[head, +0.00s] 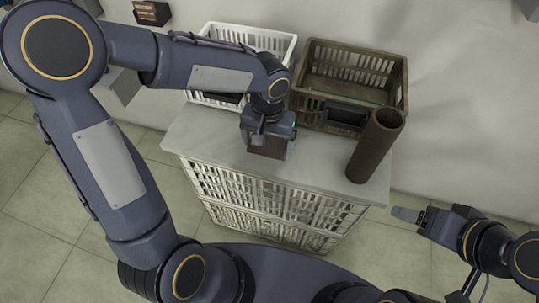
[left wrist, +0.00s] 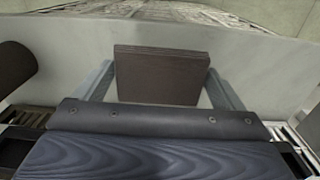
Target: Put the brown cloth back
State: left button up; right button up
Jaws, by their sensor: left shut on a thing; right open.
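My left gripper (head: 267,140) is over the middle of the pale tabletop, shut on the brown cloth (head: 267,152). The cloth is a flat-sided, folded brown block. In the left wrist view the cloth (left wrist: 160,75) sits between my two fingers, its face toward the camera. I cannot tell whether its lower edge touches the tabletop. My left arm hides part of the area behind the gripper. My right gripper (head: 405,214) is off the table's right end, open and empty.
A white crate (head: 285,48) and a brown crate (head: 398,72) stand at the table's back. A tall brown tube (head: 374,150) stands upright at the right. The pale tabletop (head: 205,145) is clear at the left. Slatted crate-like sides (head: 265,205) show below it.

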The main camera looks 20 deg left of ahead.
aim_at(268, 162)
pick_arm(q)
notch_tip(268, 162, down, 6)
jog(key=shift+f+b, duration=0.1)
jog(key=shift+b, duration=0.25)
